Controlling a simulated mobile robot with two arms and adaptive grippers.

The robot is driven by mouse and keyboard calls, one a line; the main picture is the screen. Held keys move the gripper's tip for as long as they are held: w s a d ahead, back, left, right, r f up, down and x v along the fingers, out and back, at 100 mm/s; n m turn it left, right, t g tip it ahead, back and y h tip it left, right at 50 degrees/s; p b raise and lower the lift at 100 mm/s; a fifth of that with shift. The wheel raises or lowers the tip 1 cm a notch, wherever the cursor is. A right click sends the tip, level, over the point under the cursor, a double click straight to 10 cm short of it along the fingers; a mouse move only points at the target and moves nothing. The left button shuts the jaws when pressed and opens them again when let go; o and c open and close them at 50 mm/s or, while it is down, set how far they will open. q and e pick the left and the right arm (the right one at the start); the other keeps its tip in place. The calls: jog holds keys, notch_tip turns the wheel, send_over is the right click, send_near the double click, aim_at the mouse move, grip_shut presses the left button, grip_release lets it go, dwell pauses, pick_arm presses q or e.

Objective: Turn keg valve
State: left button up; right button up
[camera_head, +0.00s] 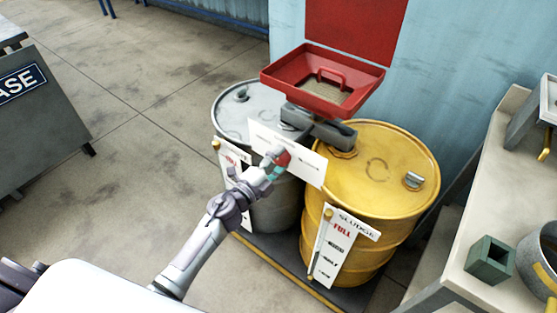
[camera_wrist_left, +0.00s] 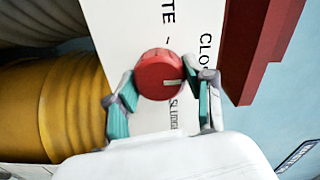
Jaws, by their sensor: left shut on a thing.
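The valve knob (camera_head: 283,158) is red and sits on a white label plate (camera_head: 308,167) below the red funnel tray (camera_head: 330,102), in front of the kegs. In the left wrist view the round red knob (camera_wrist_left: 158,72) has a white mark facing right. The plate (camera_wrist_left: 130,30) shows parts of words, such as "CLO" and "SLUDGE". My left gripper (camera_head: 276,167) is shut on the knob. Its teal-padded fingers (camera_wrist_left: 165,92) stand on either side of it. Part of the plate is hidden behind the gripper. My right gripper is not in view.
A grey keg (camera_head: 232,108) and a yellow keg (camera_head: 400,155) stand on a dark pallet. The sludge level board (camera_head: 337,250) is on the yellow keg's front. A workbench (camera_head: 470,215) with a green block (camera_head: 490,260) is at right. Open floor (camera_head: 130,150) lies left.

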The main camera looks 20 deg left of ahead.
pick_arm(q)
jog(key=shift+f, duration=0.1)
jog(key=o, duration=1.2)
jog(key=shift+c, duration=0.2)
jog(key=shift+s, duration=0.1)
jog(key=v, duration=1.2)
